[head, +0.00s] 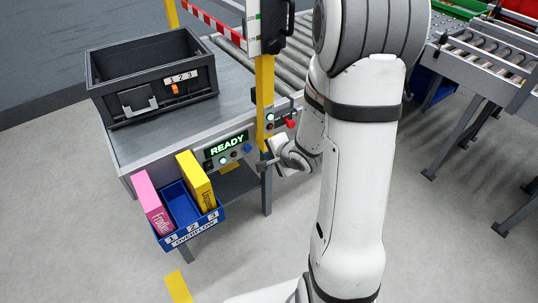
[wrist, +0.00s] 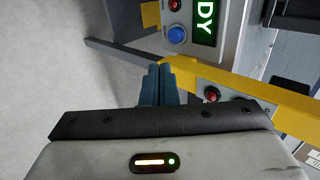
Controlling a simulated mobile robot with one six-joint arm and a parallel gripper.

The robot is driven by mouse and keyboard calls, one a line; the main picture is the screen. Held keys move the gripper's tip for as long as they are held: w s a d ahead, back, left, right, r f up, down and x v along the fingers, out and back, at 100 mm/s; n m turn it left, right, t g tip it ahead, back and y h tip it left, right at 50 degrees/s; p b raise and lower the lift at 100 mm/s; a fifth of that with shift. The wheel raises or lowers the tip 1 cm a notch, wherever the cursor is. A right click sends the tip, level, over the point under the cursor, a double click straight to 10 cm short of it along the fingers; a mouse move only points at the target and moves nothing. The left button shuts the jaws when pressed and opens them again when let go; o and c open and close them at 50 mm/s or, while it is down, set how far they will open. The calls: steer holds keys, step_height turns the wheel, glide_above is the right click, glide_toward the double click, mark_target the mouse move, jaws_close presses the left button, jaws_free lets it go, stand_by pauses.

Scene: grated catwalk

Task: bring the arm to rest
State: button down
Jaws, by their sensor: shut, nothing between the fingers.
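My white arm (head: 355,170) hangs down across the right middle of the head view. My gripper (head: 264,164) is near the front of the control panel, by the foot of the yellow post; the arm partly hides what lies behind it. In the wrist view the two blue-grey fingers (wrist: 158,85) are together with nothing between them. Bare floor and the yellow post lie beyond the fingertips. I cannot tell whether they touch anything.
The panel has a green READY display (head: 226,145), a blue button (wrist: 177,34) and a red button (wrist: 212,94). The yellow post (head: 264,95) rises close by. A black crate (head: 150,95) sits on the grey table. A blue overflow bin (head: 183,207) holds pink and yellow boxes.

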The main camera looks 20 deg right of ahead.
steer(key=shift+r, duration=0.1)
step_height(320, 180, up, 10)
steer(key=s+d+n+g+h+p, duration=0.1)
steer(key=s+d+n+h+p, duration=0.15)
steer(key=n+p, duration=0.2)
steer(key=s+a+r+n+g+p, duration=0.2)
steer(key=s+r+n+p, duration=0.2)
steer(key=s+r, duration=0.5)
steer(key=s+a+r+n+g+p, duration=0.3)
steer(key=s+r+n, duration=0.3)
steer(key=s+r, duration=0.3)
steer(key=shift+a+r+p, duration=0.25)
steer(key=shift+r+p, duration=0.35)
steer(key=shift+p, duration=0.2)
